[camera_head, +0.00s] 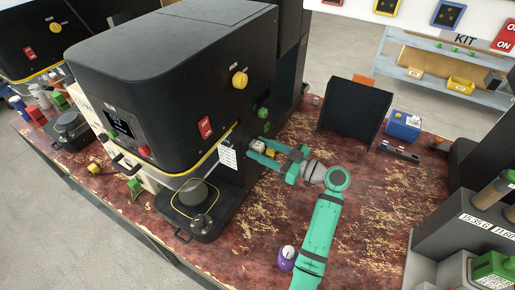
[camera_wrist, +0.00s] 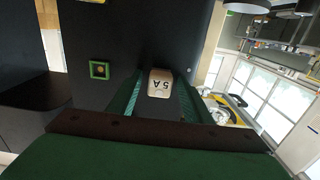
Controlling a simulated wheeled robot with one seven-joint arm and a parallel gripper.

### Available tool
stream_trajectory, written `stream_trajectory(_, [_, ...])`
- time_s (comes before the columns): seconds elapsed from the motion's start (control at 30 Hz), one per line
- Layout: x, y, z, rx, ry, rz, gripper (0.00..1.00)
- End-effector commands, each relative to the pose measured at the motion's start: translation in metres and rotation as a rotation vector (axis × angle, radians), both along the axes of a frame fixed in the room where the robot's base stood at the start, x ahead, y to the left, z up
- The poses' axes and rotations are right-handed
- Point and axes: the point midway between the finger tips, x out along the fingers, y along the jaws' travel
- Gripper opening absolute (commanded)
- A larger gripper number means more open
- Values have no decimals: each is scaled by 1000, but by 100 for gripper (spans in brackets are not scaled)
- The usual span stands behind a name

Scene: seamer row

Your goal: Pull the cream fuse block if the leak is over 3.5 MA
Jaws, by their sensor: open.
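The cream fuse block (camera_wrist: 160,84), marked "5 A", sits at the dark machine panel in the wrist view. My gripper (camera_wrist: 161,92) is open, with one teal finger on each side of the block. I cannot tell whether either finger touches it. In the head view my gripper (camera_head: 262,152) reaches left to the side of the large black machine (camera_head: 165,75), and small pale and yellow parts show between its fingers. A small lit display (camera_head: 119,122) is on the machine's front; its figures are too small to read.
A white tag (camera_head: 228,156) hangs beside my gripper. The machine bears a red switch (camera_head: 205,127), a yellow knob (camera_head: 240,79) and a green knob (camera_head: 264,113). A dark upright panel (camera_head: 355,108), a blue box (camera_head: 403,125) and a purple object (camera_head: 287,259) stand on the worn red bench.

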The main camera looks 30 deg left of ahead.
Motion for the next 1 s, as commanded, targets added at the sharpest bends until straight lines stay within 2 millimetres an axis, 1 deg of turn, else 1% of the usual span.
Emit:
stream_trajectory(0.77, [0, 0, 0, 0, 0, 1, 45])
stream_trajectory(0.87, [0, 0, 0, 0, 0, 0, 24])
stream_trajectory(0.9, [0, 0, 0, 0, 0, 0, 14])
stream_trajectory(0.97, [0, 0, 0, 0, 0, 0, 0])
stream_trajectory(1.0, [0, 0, 0, 0, 0, 0, 0])
